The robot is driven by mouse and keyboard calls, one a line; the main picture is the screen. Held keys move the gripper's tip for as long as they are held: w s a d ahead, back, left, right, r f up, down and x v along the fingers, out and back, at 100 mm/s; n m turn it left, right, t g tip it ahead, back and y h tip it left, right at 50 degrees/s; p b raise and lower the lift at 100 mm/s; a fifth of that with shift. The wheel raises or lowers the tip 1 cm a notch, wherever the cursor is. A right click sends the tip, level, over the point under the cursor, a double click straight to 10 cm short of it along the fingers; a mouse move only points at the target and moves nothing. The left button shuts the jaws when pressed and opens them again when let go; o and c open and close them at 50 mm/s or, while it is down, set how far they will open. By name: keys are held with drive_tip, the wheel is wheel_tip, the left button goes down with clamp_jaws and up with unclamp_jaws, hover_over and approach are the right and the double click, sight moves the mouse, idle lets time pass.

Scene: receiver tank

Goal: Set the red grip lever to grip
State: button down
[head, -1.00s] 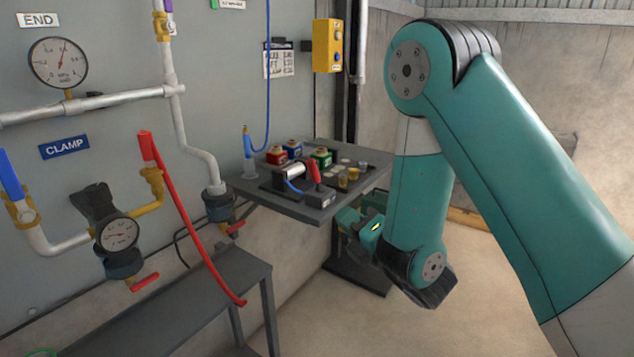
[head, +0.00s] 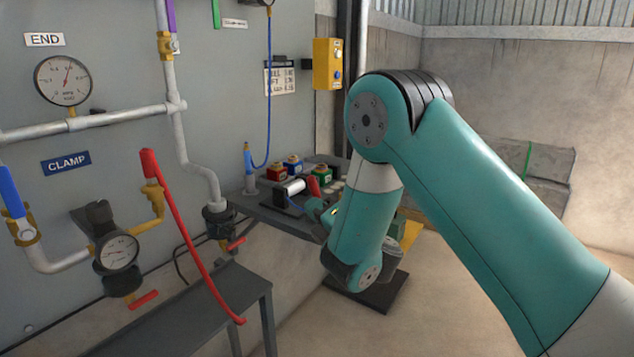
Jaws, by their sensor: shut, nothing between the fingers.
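A small red lever (head: 313,186) stands up from the equipment on the grey wall shelf (head: 262,213). I take it for the grip lever; its label and setting cannot be read, and its base is hidden behind my arm. My gripper (head: 318,209) is at the shelf's front right edge, just below and in front of this lever. It is shut and empty. Its fingertips are small and partly hidden, so I cannot tell whether they touch the lever.
A silver cylinder (head: 293,186), red, blue and green pots, and a blue-hosed nozzle (head: 249,165) crowd the shelf. A yellow switch box (head: 327,63) is on the wall. Floor at right is clear.

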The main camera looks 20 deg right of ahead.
sight(314, 188)
drive_tip(key=w+d+r+p, duration=0.1)
drive_tip(key=w+p, duration=0.1)
drive_tip(key=shift+d+r+p, duration=0.15)
drive_tip(key=shift+r+p, duration=0.05)
drive_tip(key=shift+p, duration=0.1)
drive_tip(key=shift+w+d+f+p, duration=0.1)
drive_tip(key=shift+w+d+p, duration=0.05)
drive_tip(key=shift+w+p, duration=0.15)
